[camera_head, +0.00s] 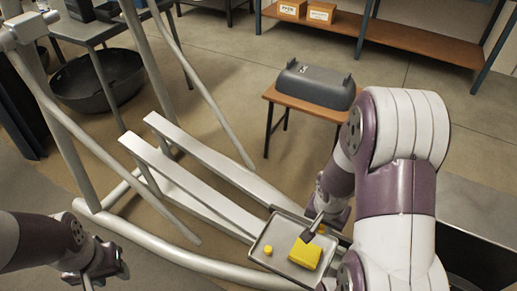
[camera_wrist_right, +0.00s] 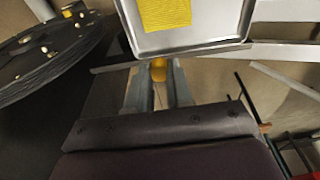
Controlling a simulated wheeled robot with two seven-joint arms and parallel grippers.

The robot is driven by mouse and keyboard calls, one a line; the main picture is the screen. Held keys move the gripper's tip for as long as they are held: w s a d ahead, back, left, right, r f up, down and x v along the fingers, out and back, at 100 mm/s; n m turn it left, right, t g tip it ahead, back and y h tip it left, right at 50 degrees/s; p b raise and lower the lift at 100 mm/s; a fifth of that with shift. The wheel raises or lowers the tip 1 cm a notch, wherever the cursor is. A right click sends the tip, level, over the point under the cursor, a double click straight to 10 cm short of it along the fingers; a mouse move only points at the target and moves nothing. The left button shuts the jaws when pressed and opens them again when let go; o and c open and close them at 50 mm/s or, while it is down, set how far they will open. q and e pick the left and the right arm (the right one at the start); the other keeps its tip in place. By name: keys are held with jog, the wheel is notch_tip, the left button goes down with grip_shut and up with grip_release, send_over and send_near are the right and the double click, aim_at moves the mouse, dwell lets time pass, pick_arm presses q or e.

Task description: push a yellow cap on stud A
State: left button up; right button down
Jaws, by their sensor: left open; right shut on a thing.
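My right gripper (camera_wrist_right: 158,80) is shut on a small yellow cap (camera_wrist_right: 159,65) in the right wrist view, close to the rim of a grey metal tray (camera_wrist_right: 190,44). My left gripper (camera_head: 94,272) is open and empty at the lower left, well apart from the tray. I cannot pick out stud A.
The pale elliptical frame (camera_head: 190,172) spans the middle and left, with tubes and two long rails. A grey cover (camera_head: 315,86) sits on a small wooden table (camera_head: 300,107) behind. A dark round part (camera_wrist_right: 45,62) with small yellowish pieces shows left in the wrist view.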

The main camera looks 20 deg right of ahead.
jog(key=shift+s+n, duration=0.2)
jog(key=shift+n, duration=0.3)
jog(key=w+a+r+n+y, duration=0.1)
jog(key=w+a+r+n, duration=0.1)
jog(key=w+a+n, duration=0.5)
jog(key=w+a+r+n, duration=0.15)
jog(key=w+a, duration=0.25)
jog(key=w, duration=0.7)
notch_tip(320, 180, up, 17)
jog(key=s+p, duration=0.2)
jog(key=p, duration=2.4)
jog(key=shift+s+a+r+t, duration=0.15)
jog(key=shift+a+t, duration=0.15)
jog(key=shift+a, duration=0.05)
